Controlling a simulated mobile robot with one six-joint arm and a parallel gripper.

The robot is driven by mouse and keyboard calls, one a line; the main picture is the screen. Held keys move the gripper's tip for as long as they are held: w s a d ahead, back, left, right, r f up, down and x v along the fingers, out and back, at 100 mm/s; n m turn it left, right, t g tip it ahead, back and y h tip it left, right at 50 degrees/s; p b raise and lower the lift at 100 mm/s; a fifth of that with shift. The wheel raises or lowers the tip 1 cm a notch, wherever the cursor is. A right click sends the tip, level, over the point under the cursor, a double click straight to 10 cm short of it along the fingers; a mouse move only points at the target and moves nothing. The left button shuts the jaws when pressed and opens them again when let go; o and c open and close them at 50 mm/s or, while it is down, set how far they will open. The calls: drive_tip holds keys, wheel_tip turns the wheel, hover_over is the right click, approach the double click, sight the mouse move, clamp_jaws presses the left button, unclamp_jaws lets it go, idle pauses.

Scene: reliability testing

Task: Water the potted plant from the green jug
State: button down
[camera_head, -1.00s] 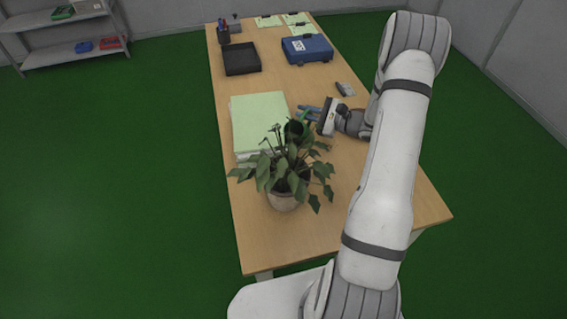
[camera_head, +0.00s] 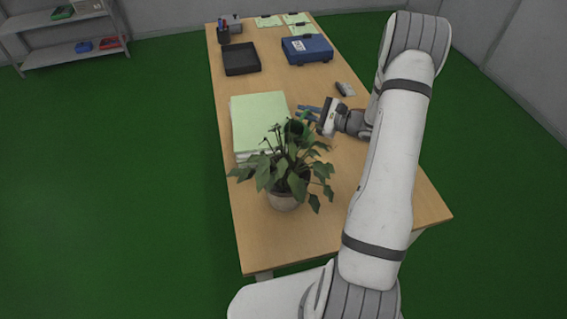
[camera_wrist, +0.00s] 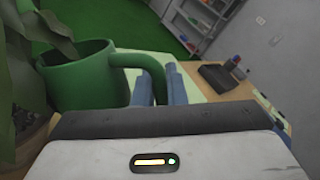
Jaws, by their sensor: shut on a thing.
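The potted plant (camera_head: 285,180) stands upright near the front of the table, with broad green leaves over a pale pot (camera_head: 284,200). The green jug (camera_head: 297,128) is just behind the plant and partly hidden by its leaves. In the wrist view the jug (camera_wrist: 80,82) shows its open mouth, tilted a little, with leaves beside it at the left. My gripper (camera_head: 308,112) comes in from the right and is shut on the jug's handle (camera_wrist: 140,62), its blue fingers on either side. The inside of the jug is too dark to tell its contents.
A stack of pale green folders (camera_head: 258,112) lies left of the jug. A black tray (camera_head: 241,60), a blue case (camera_head: 307,49) and a pen holder (camera_head: 223,33) are farther back. A small grey item (camera_head: 345,89) lies near the right edge. The table's front left is clear.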

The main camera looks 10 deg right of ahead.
drive_tip(key=w+d+f+m+y+b, duration=0.1)
drive_tip(key=w+d+f+m, duration=0.2)
drive_tip(key=w+d+m, duration=0.2)
drive_tip(key=shift+d+f+m+b, duration=0.15)
drive_tip(key=shift+d+m+b, duration=0.15)
drive_tip(key=shift+m, duration=0.5)
idle(1.4)
